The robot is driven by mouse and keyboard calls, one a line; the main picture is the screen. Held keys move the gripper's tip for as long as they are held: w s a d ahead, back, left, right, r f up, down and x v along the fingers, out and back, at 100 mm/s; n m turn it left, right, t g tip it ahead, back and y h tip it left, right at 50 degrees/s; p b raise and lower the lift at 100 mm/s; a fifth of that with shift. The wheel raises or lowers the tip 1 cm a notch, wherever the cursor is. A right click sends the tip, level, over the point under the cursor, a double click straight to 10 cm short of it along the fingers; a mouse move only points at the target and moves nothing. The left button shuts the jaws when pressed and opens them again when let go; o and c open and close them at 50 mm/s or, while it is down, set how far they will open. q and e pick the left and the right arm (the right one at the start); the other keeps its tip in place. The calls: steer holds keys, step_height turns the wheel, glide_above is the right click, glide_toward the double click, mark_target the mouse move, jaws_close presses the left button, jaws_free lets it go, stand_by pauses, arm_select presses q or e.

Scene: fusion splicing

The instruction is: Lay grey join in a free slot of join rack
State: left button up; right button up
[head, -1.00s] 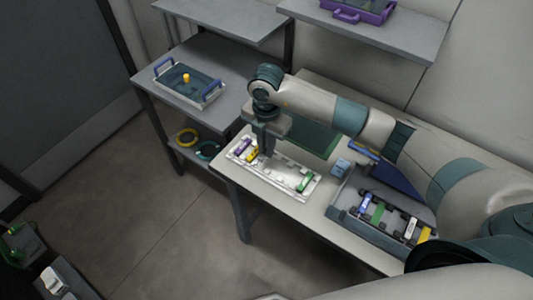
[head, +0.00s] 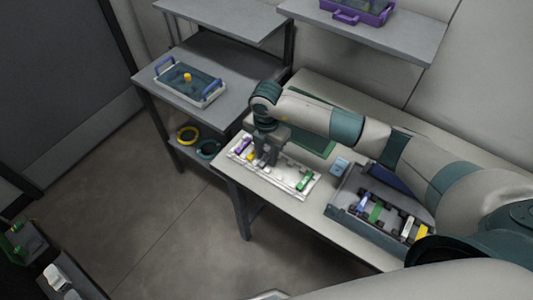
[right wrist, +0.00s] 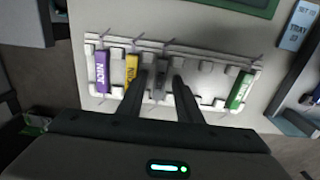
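The white join rack (head: 284,182) lies on the bench and also shows in the right wrist view (right wrist: 210,68). It holds a purple join (right wrist: 103,71) and a yellow join (right wrist: 132,70) on the left and a green join (right wrist: 240,90) at the right end. Slots between the grey and green joins look empty. My right gripper (right wrist: 164,78) is low over the rack, just right of the yellow join. Its fingers are apart, with the grey join (right wrist: 160,82) between them, seemingly in a slot with a gap on the right side. My left gripper is not in view.
A grey tray (head: 340,205) with several coloured pieces stands right of the rack. A side shelf on the left bears a blue-handled tray (head: 190,80).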

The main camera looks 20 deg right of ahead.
mark_target(266, 158)
steer(key=shift+r, duration=0.1)
steer(key=shift+r, duration=0.35)
step_height(266, 158, up, 12)
steer(key=b, duration=0.4)
steer(key=shift+f, duration=0.25)
stand_by(0.5)
